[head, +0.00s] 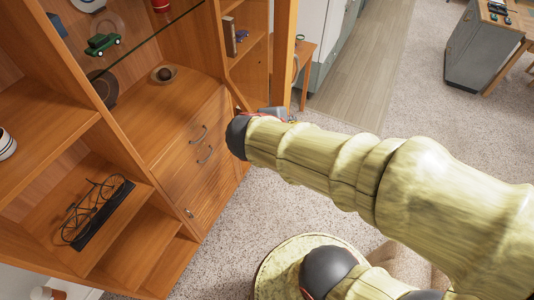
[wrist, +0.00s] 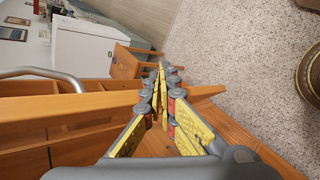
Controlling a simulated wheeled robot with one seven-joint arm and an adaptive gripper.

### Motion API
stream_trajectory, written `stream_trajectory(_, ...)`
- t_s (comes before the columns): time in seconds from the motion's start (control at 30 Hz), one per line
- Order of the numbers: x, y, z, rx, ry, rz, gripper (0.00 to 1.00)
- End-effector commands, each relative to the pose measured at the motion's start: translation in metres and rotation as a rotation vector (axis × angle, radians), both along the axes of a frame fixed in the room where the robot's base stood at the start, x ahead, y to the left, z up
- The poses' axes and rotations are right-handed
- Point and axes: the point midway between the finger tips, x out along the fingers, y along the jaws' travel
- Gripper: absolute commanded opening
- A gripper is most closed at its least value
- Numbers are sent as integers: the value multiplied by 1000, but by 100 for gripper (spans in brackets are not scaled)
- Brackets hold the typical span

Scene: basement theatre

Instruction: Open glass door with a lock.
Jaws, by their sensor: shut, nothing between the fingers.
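The wooden cabinet (head: 150,140) fills the left of the head view. An upright wooden frame piece (head: 285,45), apparently the glass door's, stands out from its right side, with a curved metal handle (head: 296,68). In the wrist view, a metal handle (wrist: 42,73) shows at left beside a long wooden rail (wrist: 70,107). My gripper (head: 270,115) is low beside the frame, mostly hidden by my arm in the head view. In the wrist view my gripper (wrist: 160,82) is shut and empty, its fingers crossing the rail; contact is unclear. I cannot make out the pane or lock.
The cabinet has drawers (head: 200,150) and a glass shelf (head: 130,45) with a green toy car (head: 102,44). A bicycle ornament (head: 95,212) sits on a lower shelf. Carpet (head: 400,110) is clear to the right. A grey cabinet (head: 482,50) stands at the far right.

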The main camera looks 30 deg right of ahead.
Motion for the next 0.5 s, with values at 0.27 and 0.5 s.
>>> stream_trajectory(0.27, 18, 42, -32, 135, 288, 63, 0)
stream_trajectory(0.5, 45, 88, -63, 216, 579, 233, 0)
